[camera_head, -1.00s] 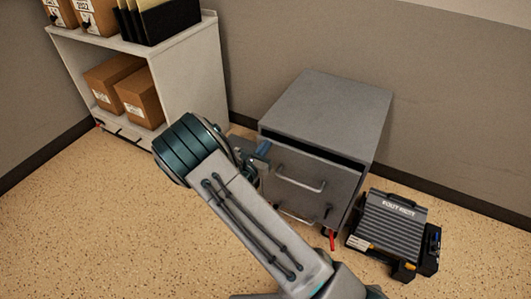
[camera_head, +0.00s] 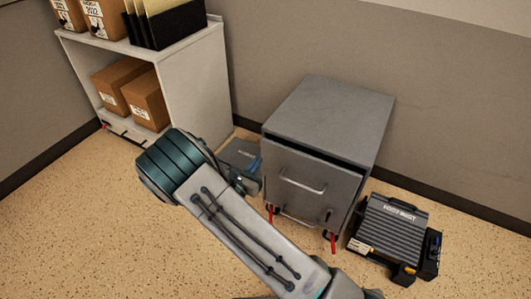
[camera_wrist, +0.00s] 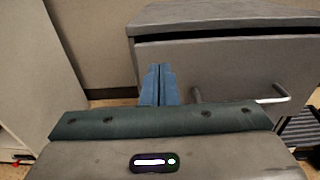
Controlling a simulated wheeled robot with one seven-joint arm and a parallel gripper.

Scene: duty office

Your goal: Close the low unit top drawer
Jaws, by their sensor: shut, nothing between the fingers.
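The low unit (camera_head: 335,105) is a grey cabinet against the wall. Its top drawer (camera_head: 325,200) stands slightly out, with a dark gap between its front and the cabinet top. The drawer's bar handle (camera_head: 303,185) is on the front and also shows in the wrist view (camera_wrist: 262,99). My gripper (camera_head: 254,166) is at the left edge of the drawer front, partly hidden by my arm. In the wrist view its blue fingers (camera_wrist: 159,84) are together and empty, left of the handle. I cannot tell whether they touch the drawer front.
A white shelf unit (camera_head: 195,85) with boxes and files stands to the left. A ridged grey-black case (camera_head: 392,230) stands right of the cabinet. The floor at front left is clear.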

